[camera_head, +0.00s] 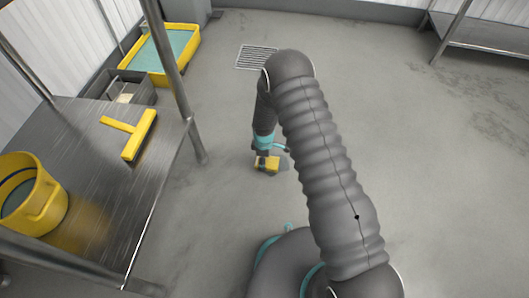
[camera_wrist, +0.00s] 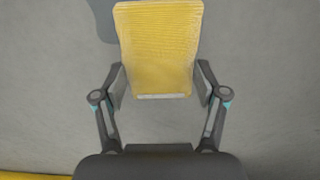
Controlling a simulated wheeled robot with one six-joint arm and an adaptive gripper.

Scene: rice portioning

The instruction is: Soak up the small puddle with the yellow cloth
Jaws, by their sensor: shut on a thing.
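The yellow cloth (camera_wrist: 158,50) is a ribbed, folded block between the two fingers of my gripper (camera_wrist: 160,84) in the wrist view. My gripper is shut on its near end, and the far end sticks out ahead. The small puddle (camera_wrist: 97,14) shows as a darker grey patch at the top of the wrist view, left of the cloth and partly behind it. In the head view, my gripper (camera_head: 268,155) is low over the floor with the cloth (camera_head: 267,166) at its tip. I cannot tell whether the cloth touches the floor.
A metal table (camera_head: 100,190) at the left carries a yellow bucket (camera_head: 40,215) and a yellow T-shaped tool (camera_head: 138,137). A yellow-rimmed tray (camera_head: 150,75) with a green inside lies beyond it. A floor drain (camera_head: 252,57) is further back. The floor to the right is clear.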

